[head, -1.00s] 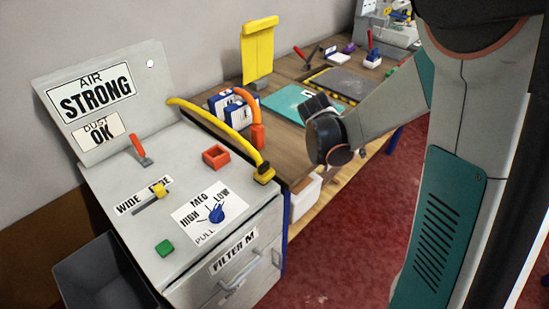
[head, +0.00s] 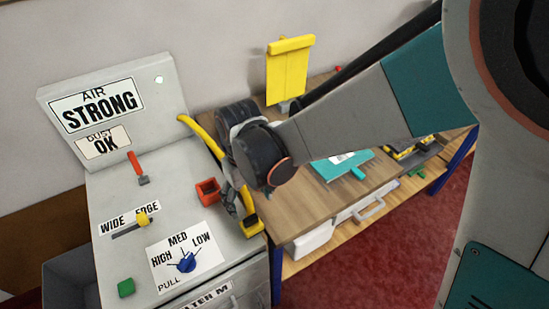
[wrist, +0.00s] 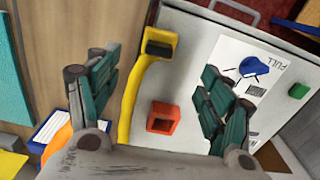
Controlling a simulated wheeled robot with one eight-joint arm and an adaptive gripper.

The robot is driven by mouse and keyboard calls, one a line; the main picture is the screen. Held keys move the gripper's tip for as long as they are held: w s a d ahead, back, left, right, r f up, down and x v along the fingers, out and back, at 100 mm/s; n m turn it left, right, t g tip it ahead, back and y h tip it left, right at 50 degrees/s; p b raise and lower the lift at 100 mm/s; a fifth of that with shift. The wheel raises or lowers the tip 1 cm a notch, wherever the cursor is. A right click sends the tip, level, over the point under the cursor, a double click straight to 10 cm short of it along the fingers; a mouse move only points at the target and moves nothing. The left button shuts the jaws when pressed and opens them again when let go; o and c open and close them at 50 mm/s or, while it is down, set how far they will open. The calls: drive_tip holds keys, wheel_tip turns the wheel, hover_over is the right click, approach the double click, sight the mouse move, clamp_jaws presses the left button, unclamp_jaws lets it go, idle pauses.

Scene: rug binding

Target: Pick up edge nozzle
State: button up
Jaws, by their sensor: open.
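No label naming the edge nozzle is readable. A yellow hose (head: 206,139) runs along the right side of the grey console to a yellow end piece with a dark mouth (head: 251,225); the end piece also shows at the top centre of the wrist view (wrist: 160,44). A red open square piece (head: 207,191) sits on the console beside the hose. My gripper (head: 232,203) is over the console's right edge, next to the red piece. In the wrist view its fingers (wrist: 158,98) are wide apart and empty, with the red piece and hose showing between them.
A blue-and-white block (wrist: 52,125) and an orange part (wrist: 57,143) lie on the wooden bench; my arm hides them in the head view. The console carries a blue knob (head: 187,262), yellow slider (head: 142,219), green button (head: 126,288) and red lever (head: 137,167).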

sight(250, 217)
drive_tip(key=f+b, duration=0.4)
drive_tip(key=f, duration=0.2)
drive_tip(key=f+b, duration=0.4)
drive_tip(key=f, duration=0.3)
drive_tip(key=shift+w+a+b, duration=0.1)
drive_tip(key=shift+w+b, duration=0.1)
drive_tip(key=shift+b, duration=0.1)
drive_tip(key=c, duration=1.3)
